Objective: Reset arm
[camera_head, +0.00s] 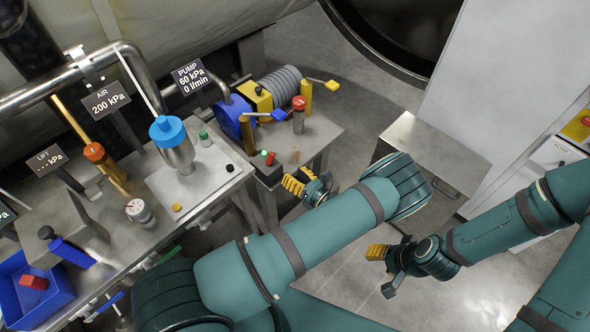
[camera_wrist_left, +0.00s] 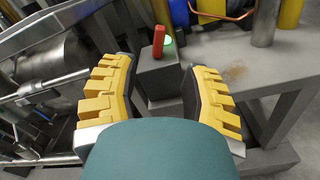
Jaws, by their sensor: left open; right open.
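My left gripper (camera_head: 305,187) is at the end of the teal arm across the middle of the head view, beside the pump bench. In the left wrist view, its yellow-padded fingers (camera_wrist_left: 158,80) are spread wide and empty. A grey box with a red switch (camera_wrist_left: 158,42) and green light shows beyond and between them, apart from the fingers. The red switch (camera_head: 270,158) also shows in the head view, just above and left of the gripper. My right gripper (camera_head: 386,268) is open and empty over the floor, lower right of centre.
The pump bench (camera_head: 318,132) carries a blue and yellow pump (camera_head: 258,97) and a red-topped valve (camera_head: 299,112). A steel bench (camera_head: 205,172) with a blue-capped vessel (camera_head: 174,145) is at left. A metal cabinet (camera_head: 430,147) stands behind. Grey floor (camera_head: 345,250) is clear between the grippers.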

